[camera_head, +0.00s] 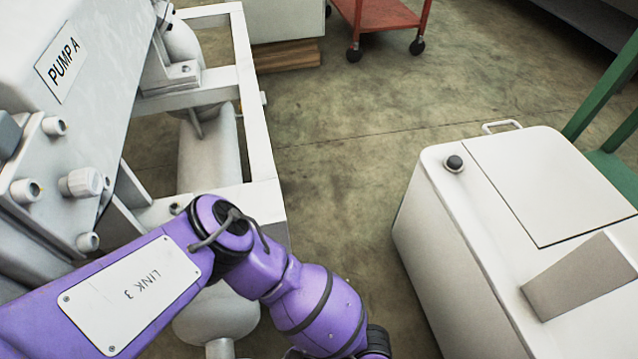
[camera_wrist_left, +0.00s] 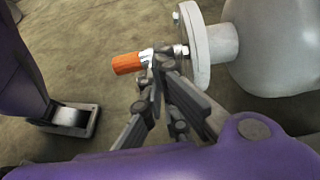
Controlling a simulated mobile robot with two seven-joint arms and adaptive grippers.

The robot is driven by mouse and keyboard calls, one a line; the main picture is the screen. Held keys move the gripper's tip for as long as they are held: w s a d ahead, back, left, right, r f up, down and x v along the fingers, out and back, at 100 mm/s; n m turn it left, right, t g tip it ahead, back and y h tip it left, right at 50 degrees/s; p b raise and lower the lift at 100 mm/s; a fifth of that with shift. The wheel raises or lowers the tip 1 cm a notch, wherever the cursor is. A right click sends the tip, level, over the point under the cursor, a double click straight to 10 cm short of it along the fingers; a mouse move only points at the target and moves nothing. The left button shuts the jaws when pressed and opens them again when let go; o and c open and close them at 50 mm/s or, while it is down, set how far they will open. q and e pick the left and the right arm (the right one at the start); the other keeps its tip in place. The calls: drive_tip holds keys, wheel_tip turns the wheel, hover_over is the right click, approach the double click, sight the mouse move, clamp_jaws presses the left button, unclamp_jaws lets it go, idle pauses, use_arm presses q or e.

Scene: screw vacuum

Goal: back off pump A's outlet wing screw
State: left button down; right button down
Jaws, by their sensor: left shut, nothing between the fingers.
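The pump A body (camera_head: 100,50) stands at the left in the head view, with its name plate on a sloped face. In the left wrist view a bright metal fitting (camera_wrist_left: 148,54) with an orange grip (camera_wrist_left: 127,63) lies beside a pale flange (camera_wrist_left: 190,40). I cannot tell for sure whether this fitting is the outlet wing screw. My left gripper (camera_wrist_left: 163,64) is shut and empty, with its fingertips close to the fitting's flange end. Whether they touch it is unclear. In the head view my left arm hides the gripper, and my right gripper does not show.
A white cabinet (camera_head: 430,215) with a black knob stands at the right. A red cart (camera_head: 382,16) is at the back. Pump A's pale frame (camera_head: 258,120) edges the left side. Bare concrete floor (camera_head: 335,130) lies between frame and cabinet.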

use_arm(q)
drive_tip(key=shift+s+a, duration=0.25)
drive_tip(key=shift+a, duration=0.4)
drive_tip(key=shift+s+d+f+b, duration=0.1)
drive_tip(key=shift+s+f+b, duration=0.1)
drive_tip(key=shift+f+b, duration=0.25)
idle(0.6)
drive_tip(key=shift+s+d, duration=0.15)
drive_tip(key=shift+s, duration=0.3)
idle(0.5)
drive_tip(key=shift+s+d, duration=0.15)
drive_tip(key=shift+s, duration=0.5)
drive_tip(key=shift+f, duration=0.1)
